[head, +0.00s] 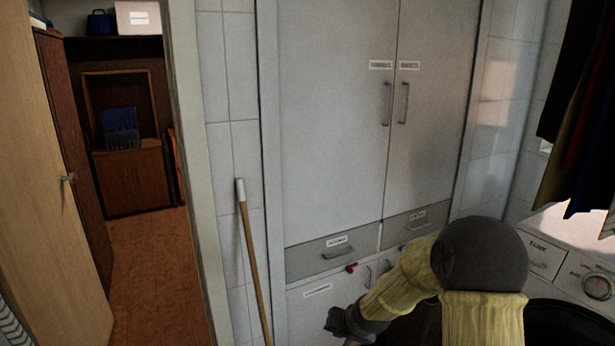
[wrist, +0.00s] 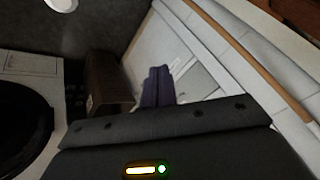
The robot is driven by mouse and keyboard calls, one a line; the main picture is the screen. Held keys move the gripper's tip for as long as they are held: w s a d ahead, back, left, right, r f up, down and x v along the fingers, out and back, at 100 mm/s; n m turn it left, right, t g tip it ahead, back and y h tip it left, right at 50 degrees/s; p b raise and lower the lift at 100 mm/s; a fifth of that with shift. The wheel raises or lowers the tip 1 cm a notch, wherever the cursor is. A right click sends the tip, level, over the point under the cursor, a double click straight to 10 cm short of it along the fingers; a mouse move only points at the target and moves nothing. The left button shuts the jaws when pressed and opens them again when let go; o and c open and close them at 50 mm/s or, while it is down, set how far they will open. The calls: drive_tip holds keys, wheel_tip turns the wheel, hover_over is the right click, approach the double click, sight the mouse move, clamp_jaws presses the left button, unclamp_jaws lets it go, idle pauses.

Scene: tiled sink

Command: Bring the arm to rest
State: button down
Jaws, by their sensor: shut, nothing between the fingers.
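My arm (head: 400,285), in a pale yellow knitted sleeve with a dark grey joint, is bent at the lower right of the head view. My gripper (head: 347,324) is at its end, low in front of the white cabinet (head: 335,130), and it is empty. Its tips are partly cut off by the bottom edge. In the wrist view, two dark purplish fingers (wrist: 157,86) lie together beyond the dark wrist housing, with nothing visible between them.
A washing machine (head: 575,265) stands at the right, under hanging clothes (head: 590,100). A wooden pole (head: 254,265) leans on the tiled wall left of the cabinet. A brown bin-like object (wrist: 108,82) shows in the wrist view. An open doorway with clear floor (head: 155,270) is at the left.

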drive_tip(key=s+d+r+n+g+h, duration=0.1)
drive_tip(key=s+d+r, duration=0.1)
drive_tip(key=s, duration=0.6)
drive_tip(key=s+d+r+n+g+h, duration=0.1)
drive_tip(key=s+d+r, duration=0.15)
drive_tip(key=s, duration=0.45)
drive_tip(key=s+d+r+n+g, duration=0.1)
drive_tip(key=s+d+r+g, duration=0.15)
drive_tip(key=s, duration=0.55)
wheel_tip(320, 180, down, 23)
drive_tip(key=b, duration=2.2)
wheel_tip(320, 180, up, 33)
drive_tip(key=p, duration=3.2)
drive_tip(key=shift+w+t+p, duration=0.15)
drive_tip(key=shift+t+p, duration=0.25)
drive_tip(key=shift+t, duration=0.05)
